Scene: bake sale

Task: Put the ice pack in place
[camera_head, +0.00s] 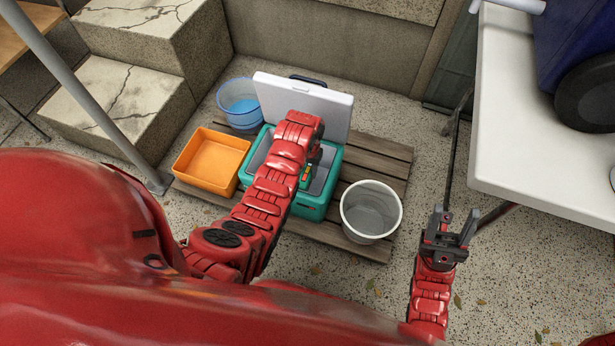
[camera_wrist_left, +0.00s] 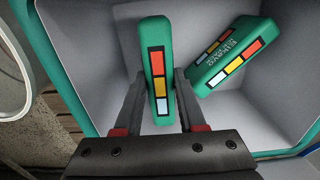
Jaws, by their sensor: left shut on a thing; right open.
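A teal cooler (camera_head: 313,208) stands on the wooden pallet with its white lid (camera_head: 335,107) open. My left gripper (camera_wrist_left: 160,90) is inside the cooler's mouth, shut on a teal ice pack (camera_wrist_left: 154,45) with coloured squares on its narrow side. This held ice pack (camera_head: 305,176) shows only partly in the head view, beside my arm. A second ice pack (camera_wrist_left: 227,55) lies tilted inside the cooler, to the right of the held one in the left wrist view. I cannot tell whether the held pack touches the cooler floor. My right gripper (camera_head: 453,222) is open and empty, right of the pallet.
On the pallet (camera_head: 383,160) are an orange bin (camera_head: 211,160) left of the cooler, a blue translucent tub (camera_head: 238,102) behind it, and a whitish bucket (camera_head: 371,211) to the right. A white table (camera_head: 545,150) stands at the right; stone steps (camera_head: 125,95) rise at the left.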

